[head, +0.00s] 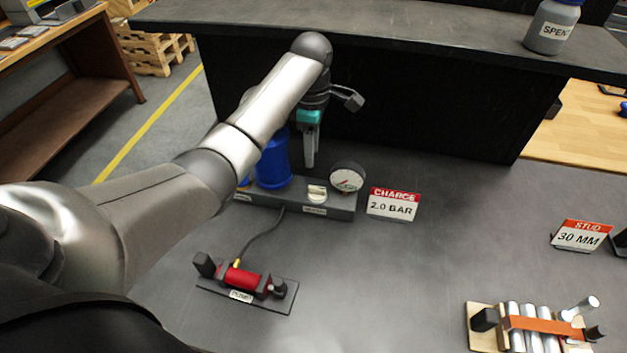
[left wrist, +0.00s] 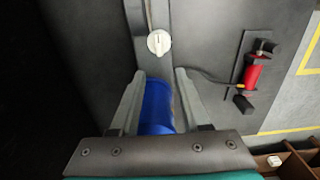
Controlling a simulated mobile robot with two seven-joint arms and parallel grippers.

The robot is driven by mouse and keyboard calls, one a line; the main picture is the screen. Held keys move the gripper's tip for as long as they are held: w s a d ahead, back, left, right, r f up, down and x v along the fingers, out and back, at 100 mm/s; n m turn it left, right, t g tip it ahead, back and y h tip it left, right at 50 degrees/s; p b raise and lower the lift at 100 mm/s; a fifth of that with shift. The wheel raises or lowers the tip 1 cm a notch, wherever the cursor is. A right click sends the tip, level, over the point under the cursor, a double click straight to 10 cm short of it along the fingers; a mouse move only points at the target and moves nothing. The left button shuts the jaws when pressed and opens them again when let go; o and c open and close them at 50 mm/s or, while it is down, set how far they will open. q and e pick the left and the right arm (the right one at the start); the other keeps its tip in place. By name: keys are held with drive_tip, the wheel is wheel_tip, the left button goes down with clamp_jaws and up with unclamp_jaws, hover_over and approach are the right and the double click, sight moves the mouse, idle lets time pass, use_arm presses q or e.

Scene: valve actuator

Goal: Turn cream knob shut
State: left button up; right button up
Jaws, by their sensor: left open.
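The cream knob (head: 317,192) sits on a dark grey base strip (head: 342,213), between a blue cylinder (head: 273,165) and a round gauge (head: 346,178). In the left wrist view the knob (left wrist: 159,42) is a pale disc with a raised bar, beyond my fingertips. My left gripper (head: 309,163) points down above and behind the strip, near the knob and apart from it. It is open in the left wrist view (left wrist: 160,74), with the blue cylinder (left wrist: 158,105) showing between its fingers. Whether the cylinder lies below them I cannot tell. My right gripper is out of view.
A "CHARGE 2.0 BAR" sign (head: 393,204) stands right of the gauge. A red pump (head: 246,279) on a plate sits nearer, joined by a hose. A raised shelf (head: 420,40) runs behind.

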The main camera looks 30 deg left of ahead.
sight(312, 187)
use_arm(q)
wheel_tip(312, 187, down, 10)
drive_tip(key=shift+f+b, duration=0.15)
drive_tip(key=shift+b, duration=0.6)
drive_tip(key=shift+f, duration=0.65)
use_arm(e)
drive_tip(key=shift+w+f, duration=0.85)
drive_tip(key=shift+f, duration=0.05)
use_arm(q)
drive_tip(key=shift+c, duration=0.3)
clamp_jaws()
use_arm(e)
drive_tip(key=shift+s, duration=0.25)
